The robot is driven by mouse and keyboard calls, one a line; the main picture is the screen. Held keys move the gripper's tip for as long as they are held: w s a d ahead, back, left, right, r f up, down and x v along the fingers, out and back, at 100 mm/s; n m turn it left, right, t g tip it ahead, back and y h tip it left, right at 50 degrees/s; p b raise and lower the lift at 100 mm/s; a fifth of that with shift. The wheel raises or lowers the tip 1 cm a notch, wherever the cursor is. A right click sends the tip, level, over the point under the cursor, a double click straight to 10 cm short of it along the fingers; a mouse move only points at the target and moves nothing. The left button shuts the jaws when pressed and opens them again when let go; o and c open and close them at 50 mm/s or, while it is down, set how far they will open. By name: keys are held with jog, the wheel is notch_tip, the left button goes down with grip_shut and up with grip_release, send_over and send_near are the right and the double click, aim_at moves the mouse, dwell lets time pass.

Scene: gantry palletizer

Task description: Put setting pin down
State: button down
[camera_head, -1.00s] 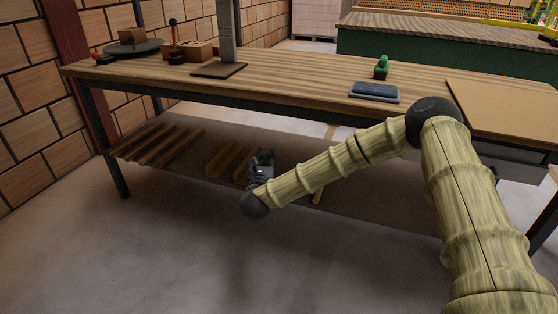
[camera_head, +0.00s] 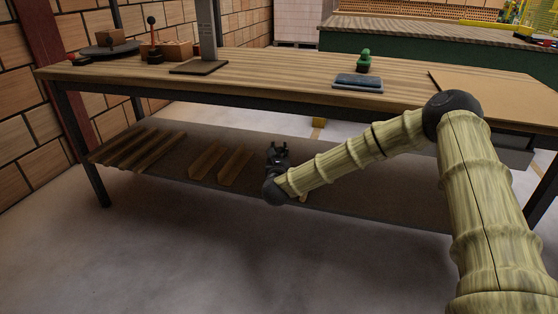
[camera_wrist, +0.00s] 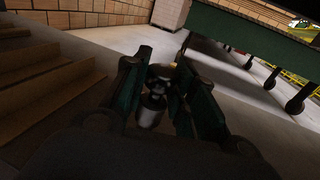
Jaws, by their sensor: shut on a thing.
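The setting pin appears to be the short grey metal cylinder (camera_wrist: 151,105) between the fingers in the wrist view; its lower part is dark and partly hidden. My gripper (camera_wrist: 163,75) is shut on it, with one dark green finger on each side. In the head view my gripper (camera_head: 278,153) is low, over the lower shelf (camera_head: 345,185) of the workbench and right of the angled wooden strips. The pin cannot be made out there. Whether it touches the shelf cannot be told.
Several angled wooden strips (camera_head: 135,149) lie on the shelf's left part, and two more (camera_head: 235,166) lie just left of my gripper. The bench top (camera_head: 270,77) is overhead, with a blue-grey block (camera_head: 358,83) and a green item (camera_head: 364,61). The shelf right of my gripper looks clear.

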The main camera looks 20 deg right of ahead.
jog(key=shift+f+b, duration=0.3)
jog(key=shift+f, duration=0.85)
jog(key=c, duration=1.2)
grip_release()
jog(key=shift+o, duration=0.2)
